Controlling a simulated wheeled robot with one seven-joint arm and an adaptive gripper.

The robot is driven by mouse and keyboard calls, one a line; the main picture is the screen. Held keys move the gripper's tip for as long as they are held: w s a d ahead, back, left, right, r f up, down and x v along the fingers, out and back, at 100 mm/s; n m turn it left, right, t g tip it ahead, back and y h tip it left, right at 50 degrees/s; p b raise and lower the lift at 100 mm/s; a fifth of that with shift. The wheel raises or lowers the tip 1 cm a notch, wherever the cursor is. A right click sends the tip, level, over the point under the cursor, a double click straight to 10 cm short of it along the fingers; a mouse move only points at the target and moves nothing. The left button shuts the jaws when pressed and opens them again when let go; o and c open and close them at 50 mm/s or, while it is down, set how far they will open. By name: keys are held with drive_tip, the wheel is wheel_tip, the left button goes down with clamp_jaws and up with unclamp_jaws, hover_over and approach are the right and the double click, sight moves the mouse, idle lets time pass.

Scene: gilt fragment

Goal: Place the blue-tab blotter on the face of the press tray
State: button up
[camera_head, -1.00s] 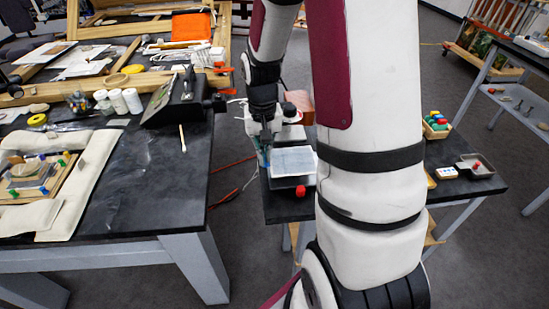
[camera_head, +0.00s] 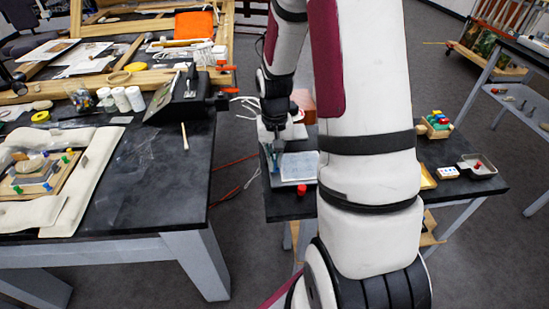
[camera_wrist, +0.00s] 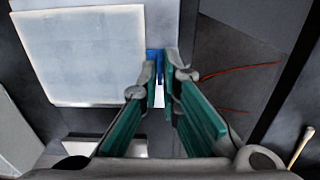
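The blotter, a pale square sheet (camera_head: 299,166), lies on or just over the press tray on the small dark table; whether they touch cannot be told. In the wrist view the pale square (camera_wrist: 85,55) fills the upper left. A blue tab (camera_wrist: 154,54) shows at its right edge, right at my fingertips. My gripper (camera_head: 276,163) points down at the left edge of the sheet. In the wrist view its green-padded fingers (camera_wrist: 162,78) have a narrow gap at the tips. The tips partly hide the tab, so I cannot tell whether they grip it.
A red knob (camera_head: 301,190) stands at the near edge of the pale square. A reddish block (camera_head: 304,104) is behind. A small tray (camera_head: 477,167) and a crate of coloured pieces (camera_head: 434,125) are at right. My arm hides the table's middle. A cluttered bench (camera_head: 150,190) stands left, across a floor gap.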

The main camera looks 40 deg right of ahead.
drive_tip(key=shift+o, duration=1.3)
wheel_tip(320, 180, up, 12)
drive_tip(key=s+a+r+n+t, duration=0.25)
drive_tip(key=s+a+r, duration=0.25)
drive_tip(key=a+r, duration=0.45)
drive_tip(key=s+a+r+n+t, duration=0.2)
drive_tip(key=s+a+r+n, duration=0.2)
drive_tip(key=s+a, duration=0.4)
drive_tip(key=s+r, duration=0.1)
drive_tip(key=s, duration=0.2)
drive_tip(key=shift+a, duration=0.15)
